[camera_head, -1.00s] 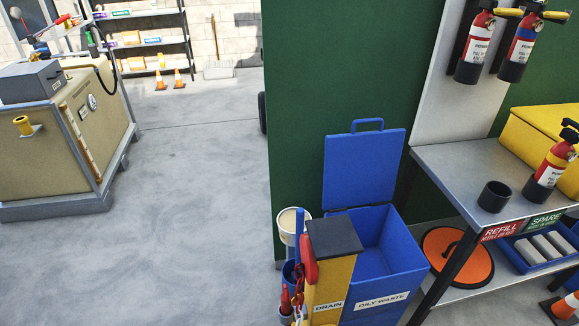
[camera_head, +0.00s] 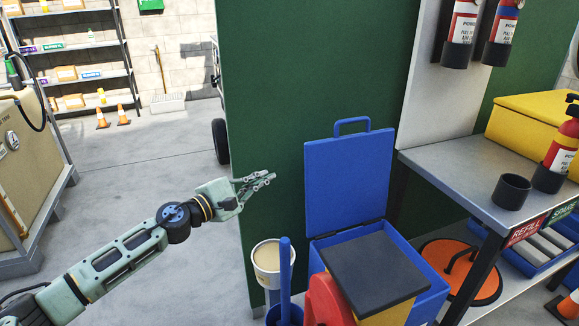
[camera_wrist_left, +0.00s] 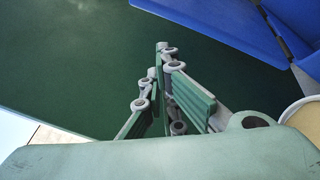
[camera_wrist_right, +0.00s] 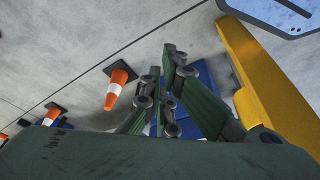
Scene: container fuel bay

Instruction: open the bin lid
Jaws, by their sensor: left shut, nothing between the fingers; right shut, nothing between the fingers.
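The blue bin (camera_head: 428,300) stands in front of the green wall. Its blue lid (camera_head: 348,180), with a loop handle on top, stands upright, hinged open at the back. It also shows at the top right of the left wrist view (camera_wrist_left: 215,20). A dark-topped yellow unit (camera_head: 375,268) hides much of the bin's mouth. My left gripper (camera_head: 268,178) is shut and empty, in front of the green wall, left of the lid and apart from it. My right gripper (camera_wrist_right: 165,75) shows only in the right wrist view, shut and empty, above the floor.
A white bucket (camera_head: 267,262) and a red object (camera_head: 325,300) stand left of the bin. A metal bench (camera_head: 460,172) with a black cup (camera_head: 511,191) and extinguishers is at the right. An orange cone (camera_wrist_right: 118,82) stands near my right gripper. Floor at left is open.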

